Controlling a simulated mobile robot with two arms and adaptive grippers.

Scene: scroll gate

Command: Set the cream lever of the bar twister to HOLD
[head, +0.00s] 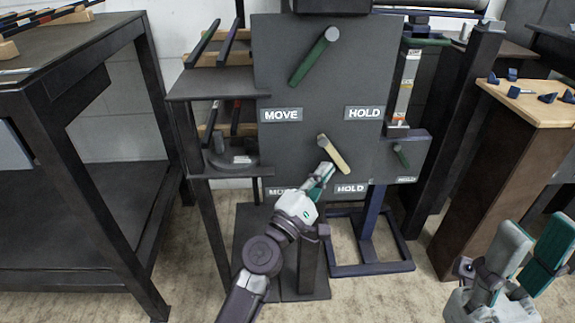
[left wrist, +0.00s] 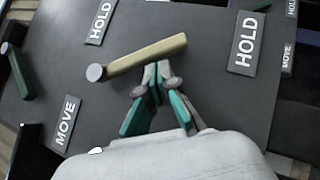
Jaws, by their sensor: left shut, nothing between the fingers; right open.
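The cream lever (head: 335,157) is on the dark upright panel, its round pivot at the upper left. It slants down and right, its free end toward the lower HOLD label (head: 350,188). The lower MOVE label (head: 280,191) is partly hidden behind my left gripper (head: 326,169). That gripper is shut and empty, at the lever's left, MOVE side. In the left wrist view its closed fingertips (left wrist: 157,68) are right at the edge of the cream lever (left wrist: 145,55); contact is unclear. The HOLD label (left wrist: 247,42) is beyond the free end. My right gripper (head: 528,258) is open and empty.
A green lever (head: 314,56) is higher on the same panel (head: 350,90), above another MOVE and HOLD pair. A smaller green lever (head: 401,156) is at the right. A wooden-topped stand (head: 525,105) with blue pieces is right; a dark table (head: 60,80) is left.

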